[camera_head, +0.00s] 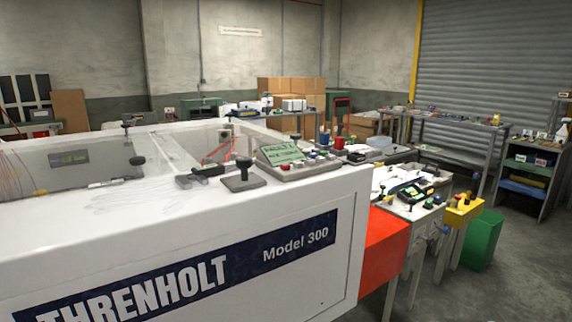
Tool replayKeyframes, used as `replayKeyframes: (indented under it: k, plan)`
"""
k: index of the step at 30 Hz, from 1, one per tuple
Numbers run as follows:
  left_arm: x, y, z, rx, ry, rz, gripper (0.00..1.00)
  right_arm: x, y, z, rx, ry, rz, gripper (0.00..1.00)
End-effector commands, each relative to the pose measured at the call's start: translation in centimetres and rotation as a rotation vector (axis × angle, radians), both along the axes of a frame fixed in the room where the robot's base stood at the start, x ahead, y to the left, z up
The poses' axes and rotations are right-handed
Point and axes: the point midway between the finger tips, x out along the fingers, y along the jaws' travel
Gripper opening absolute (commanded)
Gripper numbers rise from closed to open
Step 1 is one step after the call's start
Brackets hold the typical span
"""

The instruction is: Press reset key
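A grey control panel (297,164) with a lit green display (282,152) sits on the top right of a large white machine (200,240) marked THRENHOLT Model 300. A black knob on a flat base (243,174) stands left of the panel. Neither of my grippers is in view.
A dark tool (200,176) and a pen-like item (106,183) lie on the machine's top. Benches with small devices (411,195), a yellow box (464,209) and a green bin (483,240) stand at right. Open floor (525,270) shows at the lower right.

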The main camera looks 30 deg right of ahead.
Motion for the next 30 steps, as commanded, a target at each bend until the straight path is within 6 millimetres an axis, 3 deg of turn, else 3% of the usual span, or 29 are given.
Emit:
replayKeyframes:
  k: [1,9,10,30]
  plan:
    - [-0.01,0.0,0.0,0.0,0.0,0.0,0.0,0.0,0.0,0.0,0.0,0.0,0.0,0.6]
    - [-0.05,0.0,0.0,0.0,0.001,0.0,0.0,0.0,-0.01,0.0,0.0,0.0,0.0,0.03]
    - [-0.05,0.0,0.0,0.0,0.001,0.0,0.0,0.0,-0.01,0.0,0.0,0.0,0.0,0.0]
    - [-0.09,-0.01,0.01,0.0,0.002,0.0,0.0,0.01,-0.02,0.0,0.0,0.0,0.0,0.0]
